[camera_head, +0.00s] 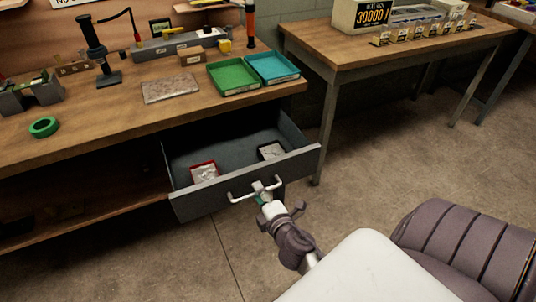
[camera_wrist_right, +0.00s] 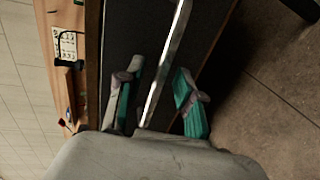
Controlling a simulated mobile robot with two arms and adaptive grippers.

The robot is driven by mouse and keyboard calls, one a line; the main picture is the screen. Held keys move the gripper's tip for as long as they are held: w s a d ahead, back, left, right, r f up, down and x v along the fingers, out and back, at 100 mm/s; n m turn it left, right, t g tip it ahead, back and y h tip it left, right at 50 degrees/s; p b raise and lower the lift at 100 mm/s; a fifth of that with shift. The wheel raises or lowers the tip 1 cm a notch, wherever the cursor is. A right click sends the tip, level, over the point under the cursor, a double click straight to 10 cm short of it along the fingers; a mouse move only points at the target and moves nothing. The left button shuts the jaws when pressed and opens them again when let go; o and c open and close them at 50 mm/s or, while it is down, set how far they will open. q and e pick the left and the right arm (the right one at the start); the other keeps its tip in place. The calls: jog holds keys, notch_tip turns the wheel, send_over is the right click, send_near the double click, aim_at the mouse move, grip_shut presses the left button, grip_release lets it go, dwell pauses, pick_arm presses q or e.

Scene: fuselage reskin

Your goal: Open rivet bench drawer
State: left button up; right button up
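The rivet bench drawer (camera_head: 200,203) is grey and stands pulled out from under the wooden bench (camera_head: 60,142), its inside visible. A light bar handle (camera_head: 240,196) runs across its front. My right gripper (camera_head: 265,190) is at the handle, from the front. In the right wrist view, its two teal-padded fingers (camera_wrist_right: 158,72) stand apart, with a pale bar (camera_wrist_right: 166,65) running between them. I see a gap on both sides of the bar; which drawer part it is, I cannot tell for sure. My left gripper is not in view.
Inside the drawer lie a red-edged tray (camera_head: 204,172) and a dark-edged one (camera_head: 271,151). Green (camera_head: 233,76) and blue (camera_head: 272,68) trays sit on the bench above. A second table (camera_head: 345,50) stands to the right. The floor (camera_head: 390,180) between is clear.

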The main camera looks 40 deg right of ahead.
jog(key=v, duration=1.1)
jog(key=s+a+f+m+g+y+p, duration=0.1)
jog(key=s+a+f+m+g, duration=0.1)
jog(key=f, duration=0.7)
jog(key=s+a+f+m+g+y+p, duration=0.1)
jog(key=s+a+f+m+g, duration=0.15)
jog(key=f, duration=0.55)
jog(key=s+a+f+m+g+y, duration=0.1)
jog(key=s+a+f+m+g, duration=0.15)
jog(key=f, duration=0.65)
jog(key=s+d+f+m+g+p, duration=0.1)
jog(key=s+f+m+g, duration=0.2)
jog(key=s+f, duration=0.4)
jog(key=s+f+m+g+p, duration=0.1)
jog(key=s+f+m+g, duration=0.2)
jog(key=s+f, duration=0.5)
jog(key=s+g, duration=0.1)
jog(key=s, duration=0.5)
jog(key=shift+d+y, duration=0.3)
jog(key=shift+d, duration=0.1)
jog(key=shift+o, duration=0.2)
jog(key=shift+s, duration=0.1)
